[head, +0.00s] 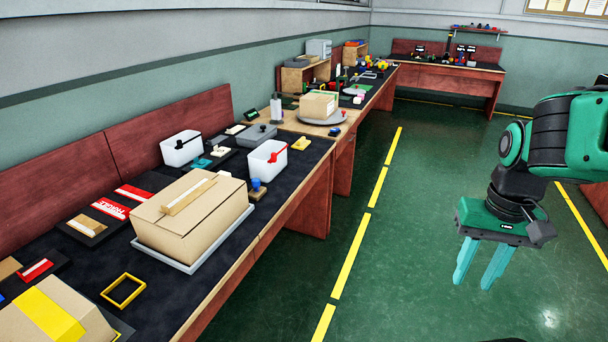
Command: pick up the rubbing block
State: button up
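My gripper (475,284) hangs at the right over the green floor, well away from the benches. Its two teal fingers point down with a gap between them, and nothing is between them. I cannot tell for certain which thing is the rubbing block. A long tan wooden block (188,196) lies on top of the closed cardboard box (215,219) on the near bench. A shorter wooden block (84,224) lies on a dark pad to the left of that box.
The cardboard box stands on a grey tray (181,266) on the dark bench (170,303). White bins (181,153) (267,163), a yellow frame (123,290) and a yellow-taped box (50,318) surround it. The floor (400,255) between bench and gripper is clear.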

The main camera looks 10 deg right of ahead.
aim_at(256, 193)
jog(key=z, duration=0.15)
jog(key=i, duration=1.65)
jog(key=u, duration=0.35)
